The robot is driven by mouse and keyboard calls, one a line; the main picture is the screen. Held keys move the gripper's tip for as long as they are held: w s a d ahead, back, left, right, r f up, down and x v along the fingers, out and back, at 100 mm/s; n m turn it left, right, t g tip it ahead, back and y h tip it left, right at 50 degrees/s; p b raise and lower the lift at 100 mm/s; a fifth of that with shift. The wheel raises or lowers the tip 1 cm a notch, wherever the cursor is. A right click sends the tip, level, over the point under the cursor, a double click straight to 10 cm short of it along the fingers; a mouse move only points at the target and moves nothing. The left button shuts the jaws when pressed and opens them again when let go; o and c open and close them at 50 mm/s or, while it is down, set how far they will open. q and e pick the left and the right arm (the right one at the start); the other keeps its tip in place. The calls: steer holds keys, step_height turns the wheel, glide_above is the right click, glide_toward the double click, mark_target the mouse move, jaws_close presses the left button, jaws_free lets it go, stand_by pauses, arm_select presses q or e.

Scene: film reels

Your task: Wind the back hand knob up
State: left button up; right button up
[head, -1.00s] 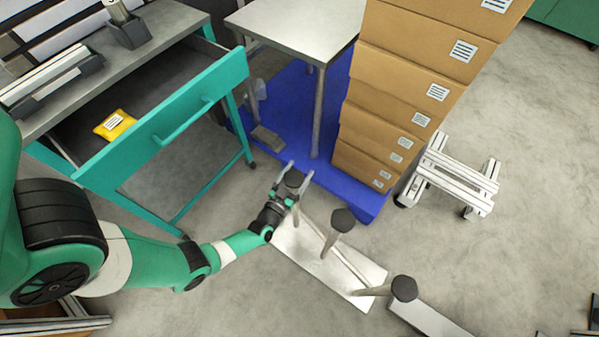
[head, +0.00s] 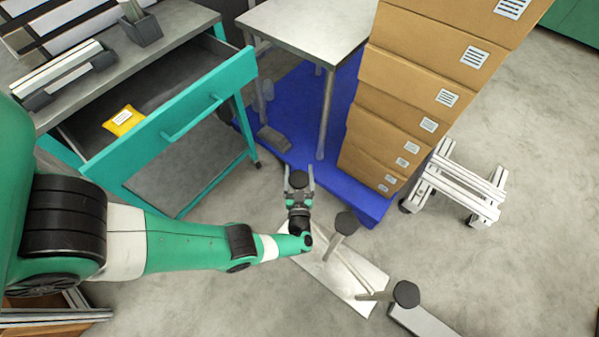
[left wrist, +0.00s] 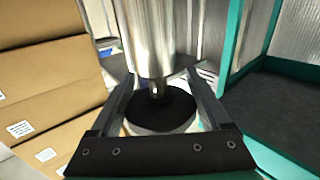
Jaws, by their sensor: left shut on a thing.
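Three dark round knobs on grey stems stand along a pale metal plate (head: 362,285) on the floor. The back hand knob (head: 298,179) is between the fingers of my left gripper (head: 299,184), which is shut on it. The middle knob (head: 346,222) and the front knob (head: 406,293) are free and apart from the gripper. In the left wrist view a black disc (left wrist: 160,108) sits between the two fingers, with a shiny metal cylinder (left wrist: 146,38) in front of part of it. My arm hides the back end of the plate. My right gripper is not in view.
A stack of cardboard boxes (head: 400,100) stands on a blue pallet (head: 368,208) just behind and right of the knobs. A green-framed bench with an open drawer (head: 165,130) is at the left.

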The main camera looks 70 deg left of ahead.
arm_select(q)
steer(key=shift+s+f, duration=0.1)
steer(key=shift+f, duration=0.15)
steer(key=o, duration=1.2)
steer(key=shift+r, duration=0.1)
steer(key=p+v, duration=0.1)
steer(key=v, duration=1)
steer(key=shift+d, duration=0.3)
steer(key=shift+r, duration=0.1)
